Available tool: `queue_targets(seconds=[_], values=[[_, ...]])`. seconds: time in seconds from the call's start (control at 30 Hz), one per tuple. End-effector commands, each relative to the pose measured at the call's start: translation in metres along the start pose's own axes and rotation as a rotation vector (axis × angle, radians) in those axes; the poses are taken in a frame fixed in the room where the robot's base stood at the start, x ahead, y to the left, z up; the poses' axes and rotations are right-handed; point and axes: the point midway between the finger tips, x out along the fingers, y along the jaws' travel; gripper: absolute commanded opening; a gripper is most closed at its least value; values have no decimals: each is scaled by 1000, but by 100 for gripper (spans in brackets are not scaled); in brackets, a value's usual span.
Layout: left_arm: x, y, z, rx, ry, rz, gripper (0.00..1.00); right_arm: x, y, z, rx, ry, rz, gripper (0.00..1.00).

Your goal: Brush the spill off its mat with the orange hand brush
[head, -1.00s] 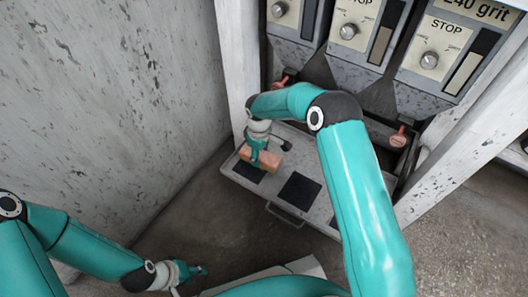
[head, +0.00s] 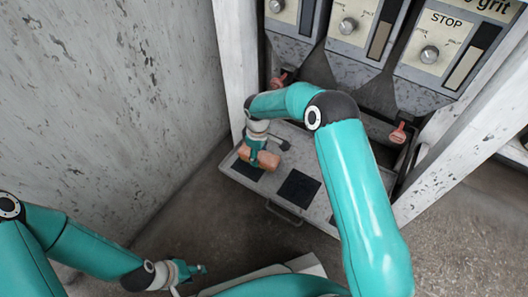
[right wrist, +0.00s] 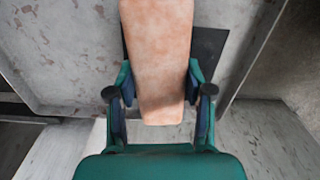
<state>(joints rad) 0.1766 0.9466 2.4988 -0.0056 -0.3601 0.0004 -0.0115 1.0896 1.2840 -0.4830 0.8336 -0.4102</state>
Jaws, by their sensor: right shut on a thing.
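The orange hand brush (head: 268,161) is in my right gripper (head: 256,155), low over the tray at the left dark mat (head: 243,171). In the right wrist view, the brush (right wrist: 160,50) is a long pale orange block between both fingers of the gripper (right wrist: 160,95). Part of the dark mat (right wrist: 211,48) shows behind it. I cannot tell whether the brush touches the mat. A second dark mat (head: 298,189) lies bare to the right. No spill can be made out. My left gripper (head: 200,270) is far from the tray at lower left; its fingers are too small to read.
The grey tray (head: 272,186) has a handle (head: 283,214) at its front. Hoppers with dial panels (head: 347,27) hang above the back. White posts (head: 233,65) stand at both sides. A concrete wall (head: 100,100) is at left. Open floor lies in front.

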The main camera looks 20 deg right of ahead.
Motion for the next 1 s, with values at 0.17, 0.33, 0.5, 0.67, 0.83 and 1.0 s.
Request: queue_targets(seconds=[0.17, 0.33, 0.5, 0.67, 0.83, 1.0], values=[[0, 0, 0, 0, 0, 0, 40, 0, 0, 1, 1, 0, 1, 24], [-2, 1, 0, 0, 0, 0, 40, -1, 1, 9, 1, 1, 1, 24], [-3, 1, 0, 0, 0, 0, 40, -1, 0, 15, 1, 0, 0, 24], [-3, 1, 0, 0, 0, 0, 40, 0, 0, 22, 1, 1, 1, 24], [-2, 1, 0, 0, 0, 0, 40, 2, 0, 22, 0, 1, 1, 24], [-2, 1, 0, 0, 0, 0, 40, 2, 0, 19, 0, 1, 1, 24]])
